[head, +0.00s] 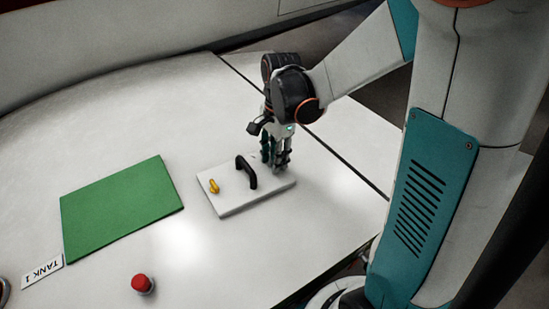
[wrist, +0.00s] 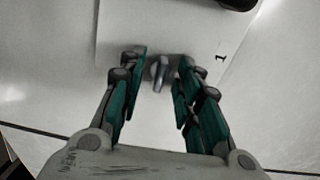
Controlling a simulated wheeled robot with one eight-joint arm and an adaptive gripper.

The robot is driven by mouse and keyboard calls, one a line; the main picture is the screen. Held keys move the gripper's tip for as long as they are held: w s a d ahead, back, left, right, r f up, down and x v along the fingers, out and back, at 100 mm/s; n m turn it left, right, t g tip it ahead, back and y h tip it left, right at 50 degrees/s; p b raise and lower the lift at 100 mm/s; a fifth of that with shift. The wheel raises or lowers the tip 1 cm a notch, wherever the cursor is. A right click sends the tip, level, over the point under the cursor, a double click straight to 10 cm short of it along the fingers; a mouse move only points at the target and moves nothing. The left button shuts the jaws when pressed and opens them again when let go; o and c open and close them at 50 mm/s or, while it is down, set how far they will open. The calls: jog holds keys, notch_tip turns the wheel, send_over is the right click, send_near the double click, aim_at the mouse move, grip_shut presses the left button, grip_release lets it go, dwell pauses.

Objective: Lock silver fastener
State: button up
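The silver fastener (wrist: 160,73) sits near one edge of a white panel (head: 235,203), next to a printed mark "1" in the wrist view. My gripper (head: 275,163) points down over the right end of the panel. In the wrist view my gripper (wrist: 163,75) is open, with one teal finger on each side of the fastener and gaps between them. I cannot tell its exact height over the panel. In the head view the fastener is hidden behind the fingers. A gold fastener (head: 214,186) stands at the panel's left end.
A black handle (head: 246,171) rises from the panel, just left of my gripper. A red button (head: 142,283) stands near the front. The white table between is clear.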

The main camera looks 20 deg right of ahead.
jog(key=shift+o, duration=0.9)
jog(key=shift+r, duration=0.1)
jog(key=shift+w+d+r+p, duration=0.15)
jog(key=shift+r+p, duration=0.75)
jog(key=shift+r, duration=0.3)
jog(key=shift+w+d+r+p, duration=0.1)
jog(key=shift+w+r+p, duration=0.05)
jog(key=shift+r+p, duration=0.9)
jog(key=shift+r, duration=0.1)
jog(key=shift+s+r, duration=0.1)
jog(key=shift+r, duration=0.1)
jog(key=s+r+n+t+h+b, duration=0.1)
jog(key=s+r+n+t, duration=0.7)
jog(key=s+r+n, duration=0.3)
jog(key=n, duration=0.4)
jog(key=shift+s+r, duration=0.2)
